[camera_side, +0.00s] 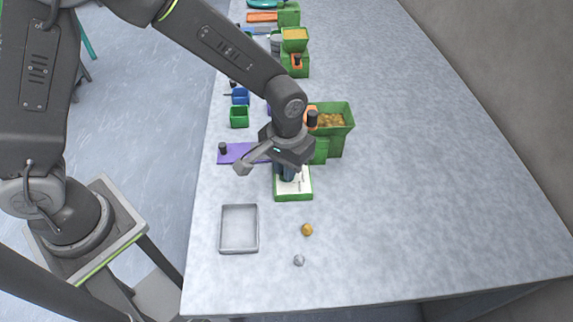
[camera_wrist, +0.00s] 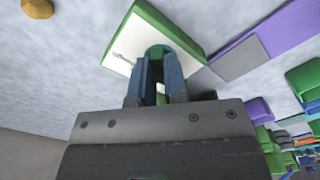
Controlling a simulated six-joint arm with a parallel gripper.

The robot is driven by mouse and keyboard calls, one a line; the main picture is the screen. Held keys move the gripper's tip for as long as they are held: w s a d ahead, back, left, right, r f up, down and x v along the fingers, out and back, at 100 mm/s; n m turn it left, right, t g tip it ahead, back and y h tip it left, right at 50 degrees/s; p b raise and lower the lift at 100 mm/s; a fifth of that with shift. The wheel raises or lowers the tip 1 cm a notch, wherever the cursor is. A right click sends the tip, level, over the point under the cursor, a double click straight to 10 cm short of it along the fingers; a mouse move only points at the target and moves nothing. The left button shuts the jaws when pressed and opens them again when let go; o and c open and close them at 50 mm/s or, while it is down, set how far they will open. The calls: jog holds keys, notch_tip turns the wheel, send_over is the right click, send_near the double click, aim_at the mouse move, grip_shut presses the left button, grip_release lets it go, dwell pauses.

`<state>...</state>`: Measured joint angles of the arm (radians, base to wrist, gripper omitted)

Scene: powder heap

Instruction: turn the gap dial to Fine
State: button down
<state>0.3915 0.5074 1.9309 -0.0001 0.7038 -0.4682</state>
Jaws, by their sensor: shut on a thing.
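A low green box with a white top panel (camera_side: 292,196) stands on the table beneath my gripper. It also shows in the wrist view, with its white panel (camera_wrist: 121,53) carrying small dark lettering too small to read. My gripper (camera_wrist: 160,64) points down at this panel with its two blue-grey fingers close together. The gap dial, a rounded teal-green knob (camera_wrist: 158,49), sits between the fingertips, and my gripper is shut on it. The fingers cover most of the dial and its marks, so its setting cannot be read. In the side view my gripper (camera_side: 288,174) hides the dial.
A green hopper (camera_side: 341,113) with golden chunks stands just behind the box. A purple plate (camera_side: 234,152) lies to the left. An empty grey tray (camera_side: 239,229), an orange-brown lump (camera_side: 307,229) and a grey lump (camera_side: 299,260) lie in front. The table's right side is clear.

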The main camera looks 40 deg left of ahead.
dwell(0.3)
jog(key=c, duration=1.2)
grip_release()
jog(key=shift+o, duration=0.2)
notch_tip(320, 180, up, 14)
